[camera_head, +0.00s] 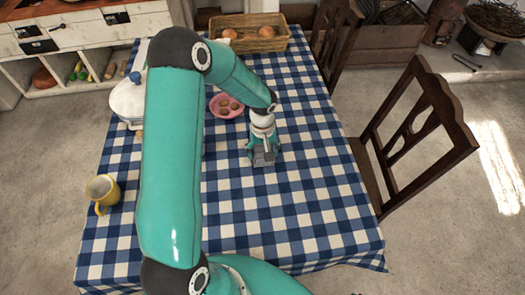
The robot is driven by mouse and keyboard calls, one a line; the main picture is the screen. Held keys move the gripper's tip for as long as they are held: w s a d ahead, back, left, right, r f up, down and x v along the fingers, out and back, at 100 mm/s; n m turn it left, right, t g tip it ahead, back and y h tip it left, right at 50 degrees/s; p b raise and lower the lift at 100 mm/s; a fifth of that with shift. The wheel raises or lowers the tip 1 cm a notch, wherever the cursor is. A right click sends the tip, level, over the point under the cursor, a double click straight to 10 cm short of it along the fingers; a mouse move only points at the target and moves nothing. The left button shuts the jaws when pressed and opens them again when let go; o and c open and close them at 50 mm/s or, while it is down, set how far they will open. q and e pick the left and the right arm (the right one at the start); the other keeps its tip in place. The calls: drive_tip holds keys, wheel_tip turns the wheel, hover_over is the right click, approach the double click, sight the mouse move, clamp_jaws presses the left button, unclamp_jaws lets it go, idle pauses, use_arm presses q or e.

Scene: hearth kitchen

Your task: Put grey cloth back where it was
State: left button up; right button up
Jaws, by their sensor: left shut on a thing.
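My left gripper (262,149) points down over the middle of the table with the blue and white checked cloth (290,217). It is shut on a small grey cloth (263,158), which shows between and below the fingers. I cannot tell whether the grey cloth touches the tabletop. My left arm covers a long strip of the table's left half. My right gripper is not in view.
A pink bowl (217,106) with brown items stands behind the gripper. A white lidded pot (128,100) and a yellow mug (102,190) stand at the left edge. A wicker basket (249,43) is at the far end. Wooden chairs (418,140) line the right side. The front right tabletop is clear.

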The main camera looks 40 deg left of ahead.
sight(263, 151)
use_arm(q)
drive_tip(key=shift+f, duration=0.15)
drive_tip(key=o, duration=1.2)
wheel_tip(263, 151, up, 12)
drive_tip(key=shift+b, duration=0.35)
